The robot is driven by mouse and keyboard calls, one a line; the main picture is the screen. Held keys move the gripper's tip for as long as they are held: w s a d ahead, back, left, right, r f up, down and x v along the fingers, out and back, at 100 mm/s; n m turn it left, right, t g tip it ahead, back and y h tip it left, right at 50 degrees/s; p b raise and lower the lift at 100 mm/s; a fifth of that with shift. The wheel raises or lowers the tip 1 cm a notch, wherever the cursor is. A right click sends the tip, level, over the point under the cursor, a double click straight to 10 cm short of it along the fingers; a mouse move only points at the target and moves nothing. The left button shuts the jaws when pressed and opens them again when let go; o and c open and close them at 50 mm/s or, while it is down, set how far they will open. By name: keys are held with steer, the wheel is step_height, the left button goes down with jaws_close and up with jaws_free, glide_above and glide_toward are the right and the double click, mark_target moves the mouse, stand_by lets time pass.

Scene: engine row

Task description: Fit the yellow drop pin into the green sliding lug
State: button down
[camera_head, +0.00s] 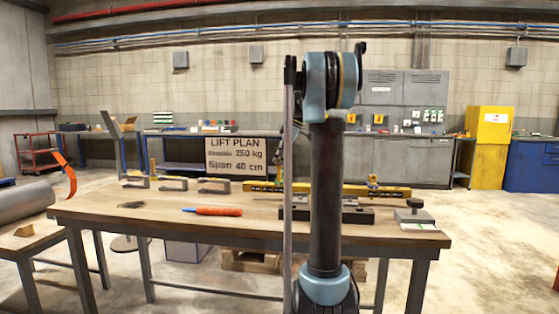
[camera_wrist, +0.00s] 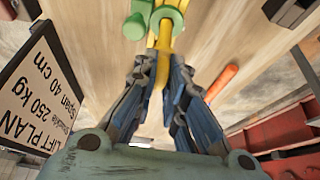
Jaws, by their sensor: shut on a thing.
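The yellow drop pin (camera_wrist: 163,42) shows as a yellow shaft between my fingertips in the wrist view. My gripper (camera_wrist: 162,66) is shut on it. The green sliding lug (camera_wrist: 166,15) is at the top of the wrist view, where green rounded parts sit at and beside the pin's far end. I cannot tell whether the pin is inside the lug or only in front of it. In the head view my arm hides most of the work area, and I cannot make out the pin or lug there.
The yellow beam (camera_head: 392,191) lies along the table's back. The LIFT PLAN sign (camera_head: 235,156) stands near the gripper and also shows in the wrist view (camera_wrist: 45,85). An orange-handled tool (camera_head: 217,211) lies on the bare wooden tabletop (camera_head: 160,220). Dark blocks (camera_head: 358,215) are at right.

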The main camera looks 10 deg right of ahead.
mark_target(280, 181)
steer(key=shift+f, duration=3.05)
steer(key=c, duration=1.6)
jaws_free()
steer(key=shift+o, duration=0.2)
steer(key=shift+d+r, duration=0.1)
steer(key=shift+r, duration=0.05)
steer(key=v, duration=1.1)
steer(key=shift+d+r, duration=0.15)
steer(key=shift+r, duration=0.15)
steer(key=shift+s, duration=0.1)
